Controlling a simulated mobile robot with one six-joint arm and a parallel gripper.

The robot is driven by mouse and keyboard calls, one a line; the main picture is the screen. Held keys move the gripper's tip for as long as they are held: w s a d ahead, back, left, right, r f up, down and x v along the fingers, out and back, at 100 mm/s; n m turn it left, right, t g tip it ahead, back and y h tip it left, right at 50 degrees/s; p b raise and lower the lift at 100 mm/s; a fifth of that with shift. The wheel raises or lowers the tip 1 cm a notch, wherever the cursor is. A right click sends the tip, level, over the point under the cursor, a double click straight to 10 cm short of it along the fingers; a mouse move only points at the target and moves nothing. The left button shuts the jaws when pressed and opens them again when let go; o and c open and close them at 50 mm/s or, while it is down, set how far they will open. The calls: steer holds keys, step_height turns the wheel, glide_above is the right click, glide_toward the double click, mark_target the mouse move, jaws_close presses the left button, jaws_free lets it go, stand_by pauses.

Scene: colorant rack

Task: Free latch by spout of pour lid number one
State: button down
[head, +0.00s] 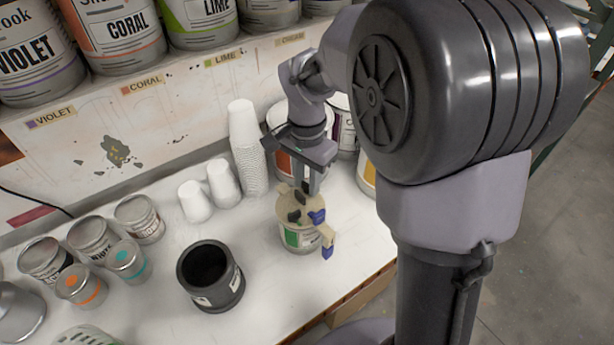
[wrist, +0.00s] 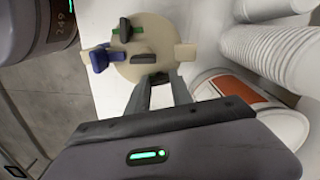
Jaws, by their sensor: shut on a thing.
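A beige pour lid (head: 292,212) sits on a can with a green label (head: 299,237) near the bench's right end. Blue parts (head: 318,216) are at its lower right side. In the wrist view the round lid (wrist: 155,30) shows a blue part (wrist: 98,60) at left, a beige tab (wrist: 185,52) at right and a dark handle (wrist: 143,59) in the middle. A dark latch (wrist: 125,30) stands at the far rim beside green. My gripper (wrist: 158,80) is over the near rim, shut on another dark latch there, mostly hidden by the fingers. Which latch is by the spout is unclear.
Stacked white cups (head: 247,150) stand left of my arm, with an orange-labelled can (wrist: 240,93) close by. A black pot (head: 210,277) and several small tins (head: 90,240) stand left. Large paint cans line the shelf above. The bench edge is close at right.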

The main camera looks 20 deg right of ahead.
steer(key=n+p, duration=0.3)
steer(key=n, duration=0.3)
steer(key=shift+r, duration=0.15)
steer(key=shift+n+p, duration=1.35)
steer(key=shift+n, duration=1.15)
steer(key=shift+n+p, duration=0.35)
steer(key=shift+n, duration=0.45)
steer(key=c, duration=1.1)
jaws_free()
